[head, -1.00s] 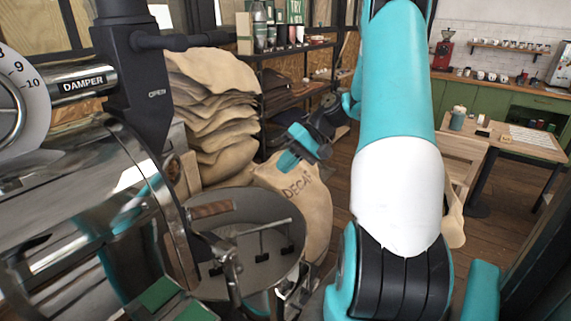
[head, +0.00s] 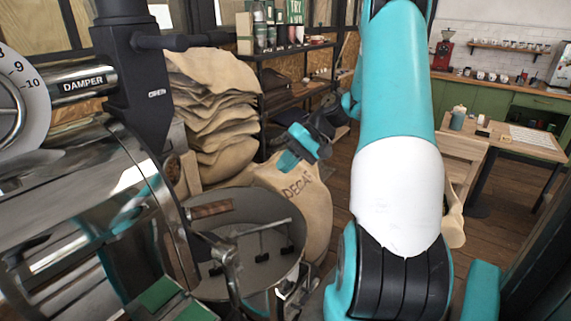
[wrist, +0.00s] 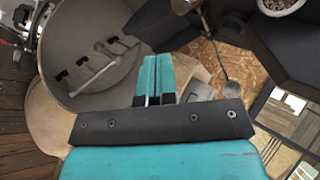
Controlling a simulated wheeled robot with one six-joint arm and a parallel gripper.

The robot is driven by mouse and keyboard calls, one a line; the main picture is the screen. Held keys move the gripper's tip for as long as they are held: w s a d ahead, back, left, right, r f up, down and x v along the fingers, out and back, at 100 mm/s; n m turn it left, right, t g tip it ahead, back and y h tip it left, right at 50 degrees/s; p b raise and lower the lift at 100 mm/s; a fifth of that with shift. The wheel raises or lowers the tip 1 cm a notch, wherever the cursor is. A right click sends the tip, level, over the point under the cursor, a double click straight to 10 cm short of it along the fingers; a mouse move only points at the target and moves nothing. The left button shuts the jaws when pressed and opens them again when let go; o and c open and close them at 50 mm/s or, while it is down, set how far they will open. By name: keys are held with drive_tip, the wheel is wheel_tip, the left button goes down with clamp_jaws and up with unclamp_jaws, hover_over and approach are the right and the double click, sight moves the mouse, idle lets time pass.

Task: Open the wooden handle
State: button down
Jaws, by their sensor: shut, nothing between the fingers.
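I cannot make the handle out in the wrist view. My gripper (head: 287,161) is in the air beyond the pan, in front of the sacks, apart from the handle. In the wrist view its teal fingers (wrist: 155,72) are pressed together with nothing between them. The pan (wrist: 122,82) with its stirring arms also shows at the upper left there.
The shiny roaster drum (head: 85,190) fills the left side. Stacked burlap sacks (head: 222,120) and a DECAF sack (head: 318,205) stand behind the pan.

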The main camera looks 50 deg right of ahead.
sight(214, 205)
drive_tip(key=c, duration=1.4)
unclamp_jaws()
drive_tip(key=shift+w+a+r, duration=0.15)
drive_tip(key=o, duration=0.6)
drive_tip(key=a+r+n, duration=0.1)
drive_tip(key=n, duration=0.1)
drive_tip(key=w+a+r+n+h, duration=0.1)
drive_tip(key=a+n, duration=0.1)
drive_tip(key=w+a+r+n+h+p, duration=0.1)
drive_tip(key=a+n, duration=0.1)
drive_tip(key=n, duration=0.1)
drive_tip(key=shift+w+a+r+g, duration=0.15)
drive_tip(key=shift+a+r+g, duration=0.05)
drive_tip(key=shift+r+g, duration=0.1)
drive_tip(key=a+r+n+h+p, duration=0.1)
drive_tip(key=a+r+n+h, duration=0.3)
drive_tip(key=a+n, duration=0.55)
drive_tip(key=w+f+p, duration=0.1)
drive_tip(key=w+f, duration=0.1)
drive_tip(key=f, duration=0.3)
drive_tip(key=w+f+n+p, duration=0.1)
drive_tip(key=w+f, duration=0.1)
drive_tip(key=f, duration=0.3)
drive_tip(key=w+a+f+n+p, duration=0.1)
drive_tip(key=w+f, duration=0.1)
drive_tip(key=f, duration=0.3)
drive_tip(key=shift+w+a+f, duration=0.1)
drive_tip(key=shift+w, duration=0.1)
